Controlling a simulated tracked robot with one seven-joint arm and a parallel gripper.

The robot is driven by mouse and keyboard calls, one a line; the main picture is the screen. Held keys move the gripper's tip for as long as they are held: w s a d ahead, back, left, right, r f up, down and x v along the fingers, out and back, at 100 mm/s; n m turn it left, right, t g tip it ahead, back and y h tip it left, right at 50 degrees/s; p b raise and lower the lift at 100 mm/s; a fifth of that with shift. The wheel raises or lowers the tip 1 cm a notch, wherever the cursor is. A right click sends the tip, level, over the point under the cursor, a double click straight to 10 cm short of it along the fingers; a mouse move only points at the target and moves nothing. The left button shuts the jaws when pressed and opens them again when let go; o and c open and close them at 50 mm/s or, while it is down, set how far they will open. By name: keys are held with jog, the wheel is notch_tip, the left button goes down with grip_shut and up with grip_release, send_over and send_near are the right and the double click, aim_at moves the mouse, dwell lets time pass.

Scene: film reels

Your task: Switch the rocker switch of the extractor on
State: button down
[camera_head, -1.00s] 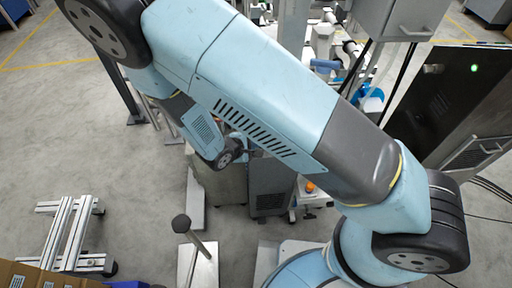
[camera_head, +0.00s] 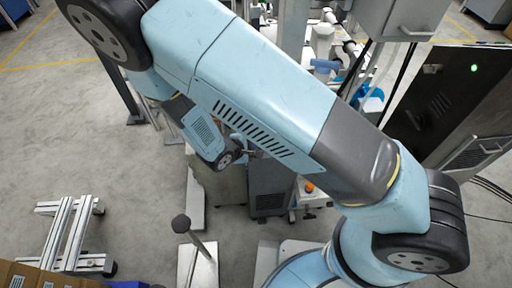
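My own blue arm crosses the middle of the head view and covers much of the scene. My gripper is not clearly visible; the end of the arm lies behind its own links near the centre. A dark grey floor unit with a vent (camera_head: 270,190) stands below the arm, partly covered by it; I cannot tell whether it is the extractor. No rocker switch can be made out. A small white box with an orange-red knob (camera_head: 309,187) stands to the right of that unit.
A dark cabinet with a green light (camera_head: 452,105) stands at the right. A grey box (camera_head: 402,18) hangs at the top right. An aluminium frame (camera_head: 66,235) and cardboard boxes (camera_head: 30,276) are at the lower left. Bare floor (camera_head: 60,130) lies at the left.

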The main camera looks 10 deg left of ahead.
jog(key=shift+r, duration=0.1)
jog(key=shift+s+r, duration=0.15)
jog(key=shift+r, duration=0.3)
jog(key=shift+s+d+r, duration=0.1)
jog(key=shift+s+r, duration=0.1)
jog(key=shift+r, duration=1.05)
jog(key=shift+s+d+r, duration=0.1)
jog(key=shift+s+r, duration=0.1)
jog(key=shift+r, duration=1)
jog(key=shift+s, duration=0.1)
